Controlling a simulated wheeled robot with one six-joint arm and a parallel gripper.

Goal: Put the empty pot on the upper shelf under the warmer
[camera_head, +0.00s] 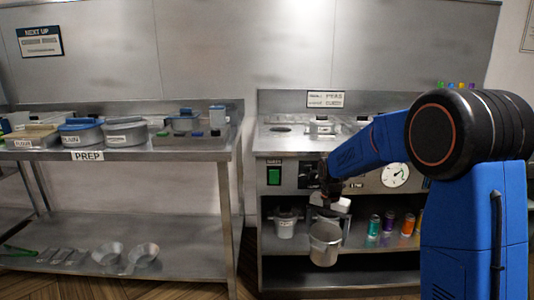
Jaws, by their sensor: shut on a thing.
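A grey metal pot (325,246) hangs from my gripper (329,208), which is shut on it near its top. The pot is in front of the right-hand unit, slightly tilted, and looks clear of the shelf behind it. Its inside is too small to make out. The warmer (315,175) is the steel unit with a green switch and a round dial. The upper shelf (356,243) is the open level under it, partly hidden by the pot and my arm.
On that shelf stand a small light pot (285,223) at left and several coloured cans (388,222) at right. A lower board (285,268) lies beneath. The prep table (215,155) with containers is at left; two bowls (144,254) and tools lie on its lower shelf.

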